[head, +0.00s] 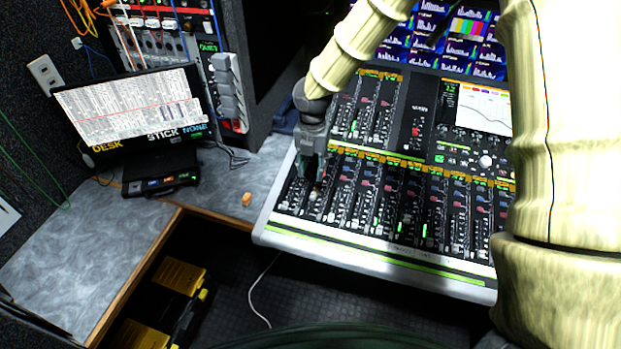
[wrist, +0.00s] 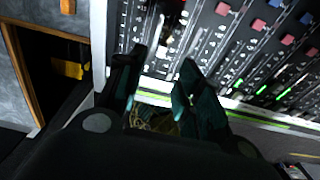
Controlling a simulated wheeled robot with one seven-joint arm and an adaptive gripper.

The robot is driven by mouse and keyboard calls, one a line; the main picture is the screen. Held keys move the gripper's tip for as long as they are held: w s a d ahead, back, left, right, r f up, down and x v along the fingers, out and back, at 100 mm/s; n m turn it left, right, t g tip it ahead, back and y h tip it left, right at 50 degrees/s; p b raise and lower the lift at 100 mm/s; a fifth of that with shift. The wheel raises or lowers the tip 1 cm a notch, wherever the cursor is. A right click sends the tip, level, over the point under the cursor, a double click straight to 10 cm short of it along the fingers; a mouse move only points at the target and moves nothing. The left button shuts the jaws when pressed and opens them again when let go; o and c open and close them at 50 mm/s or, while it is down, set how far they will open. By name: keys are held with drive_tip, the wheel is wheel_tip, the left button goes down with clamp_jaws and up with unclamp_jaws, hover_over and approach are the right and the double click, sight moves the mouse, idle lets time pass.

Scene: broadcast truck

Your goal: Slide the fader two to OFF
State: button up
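The mixing console (head: 375,250) has a lower row of fader strips with light fader caps along its front. My gripper (head: 314,180) points down over the left end of this row. A light fader cap (head: 314,194) shows just below the fingertips in the head view; I cannot read a label that says which fader it is. In the wrist view my two dark fingers (wrist: 163,58) stand apart, with a gap between them over the console's strips (wrist: 235,45). Whether a finger touches a cap cannot be told.
An equipment rack (head: 225,85) stands behind. Yellow-and-black cases (head: 180,278) are on the floor. The console's front edge (head: 370,262) is clear.

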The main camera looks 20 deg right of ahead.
sight(313, 194)
drive_tip(key=shift+s+d+f+p, duration=0.1)
drive_tip(key=shift+f+p, duration=0.6)
drive_tip(key=shift+f, duration=1.9)
drive_tip(key=shift+s+d+f+p, duration=0.1)
drive_tip(key=shift+f+p, duration=0.6)
drive_tip(key=shift+f, duration=1.85)
drive_tip(key=shift+w, duration=0.1)
clamp_jaws()
